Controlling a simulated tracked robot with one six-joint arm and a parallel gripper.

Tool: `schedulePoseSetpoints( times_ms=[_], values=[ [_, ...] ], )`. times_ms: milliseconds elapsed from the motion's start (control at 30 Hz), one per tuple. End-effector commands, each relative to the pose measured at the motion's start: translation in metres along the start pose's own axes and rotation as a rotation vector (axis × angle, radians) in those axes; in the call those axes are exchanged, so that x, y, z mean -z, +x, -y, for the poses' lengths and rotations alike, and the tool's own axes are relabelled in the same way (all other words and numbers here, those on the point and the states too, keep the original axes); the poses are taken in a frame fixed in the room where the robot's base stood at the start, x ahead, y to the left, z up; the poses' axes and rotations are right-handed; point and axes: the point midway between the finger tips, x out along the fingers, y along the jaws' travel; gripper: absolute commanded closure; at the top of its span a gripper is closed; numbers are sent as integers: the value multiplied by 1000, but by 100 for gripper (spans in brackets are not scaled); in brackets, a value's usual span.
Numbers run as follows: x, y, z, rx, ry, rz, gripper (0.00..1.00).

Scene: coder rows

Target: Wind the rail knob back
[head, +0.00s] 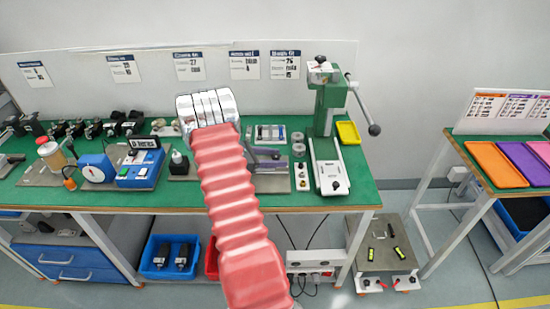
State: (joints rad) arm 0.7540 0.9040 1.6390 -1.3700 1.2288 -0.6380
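My red ribbed arm (230,200) rises from the bottom middle over the green bench. It ends in the silver, segmented end of my gripper (207,108), seen from behind at the back of the bench. Its fingertips are hidden, so I cannot tell what is between them. I cannot single out the rail knob for sure. Right of the arm, a grey plate (270,184) carries a dark-handled fixture (265,155), partly covered by the arm. Beside it stands a narrow white strip (302,176) with small round knob-like parts.
A green lever press (328,100) with a white base plate (330,178) stands at the right; its lever ball (374,130) sticks out. A yellow tray (348,132) is beside it. A blue dial device (97,170) and a bottle (50,153) stand left. A labelled back panel (110,95) closes the rear.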

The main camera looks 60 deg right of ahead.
Motion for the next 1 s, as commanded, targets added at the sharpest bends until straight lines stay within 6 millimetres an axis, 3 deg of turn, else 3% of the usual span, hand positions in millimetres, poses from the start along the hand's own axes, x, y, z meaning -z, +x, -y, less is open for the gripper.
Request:
schedulePoseSetpoints(
  times_ms=[267, 733, 1000],
  values=[
    [0, -7, 0, 1, 0, 1, 53],
    [1, -68, -1, -1, 0, 1, 53],
    [1, -76, -1, 1, 0, 0, 53]
  ],
)
